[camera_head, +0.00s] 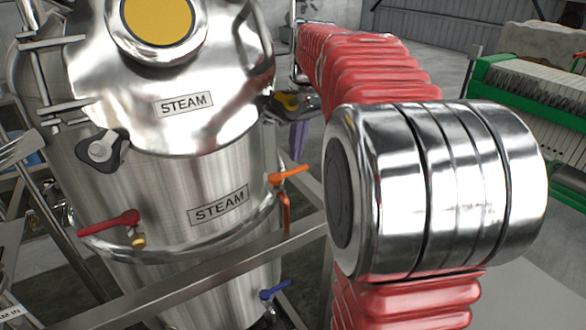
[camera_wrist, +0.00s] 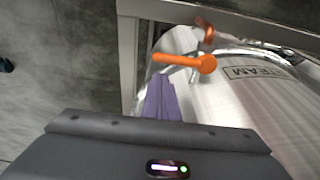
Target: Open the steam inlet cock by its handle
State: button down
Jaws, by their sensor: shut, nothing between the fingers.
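A steel tank (camera_head: 170,185) bears two STEAM labels. A cock with an orange handle (camera_head: 290,174) is on its right side, beside the lower label (camera_head: 219,205). The handle points right and slightly up, above a copper-coloured pipe (camera_head: 285,215). In the wrist view the orange handle (camera_wrist: 180,61) lies just beyond my gripper (camera_wrist: 163,85), whose purple fingers are shut and empty. In the head view my gripper (camera_head: 298,142) shows above the handle, partly hidden by my arm. Contact with the handle cannot be made out. No label names the cock as the steam inlet.
A red-handled cock (camera_head: 110,223) is at the tank's left front and a blue-handled one (camera_head: 275,290) lower right. A metal frame rail (camera_head: 200,270) crosses in front of the tank. A green-framed machine (camera_head: 535,110) stands at the right.

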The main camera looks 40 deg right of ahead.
aim_at(303, 166)
jog(key=shift+f, duration=1.55)
jog(key=shift+s+a, duration=0.1)
jog(key=shift+s, duration=1.75)
dwell(0.6)
jog(key=shift+w, duration=0.4)
dwell(0.4)
jog(key=shift+r, duration=0.1)
jog(key=shift+r, duration=3.45)
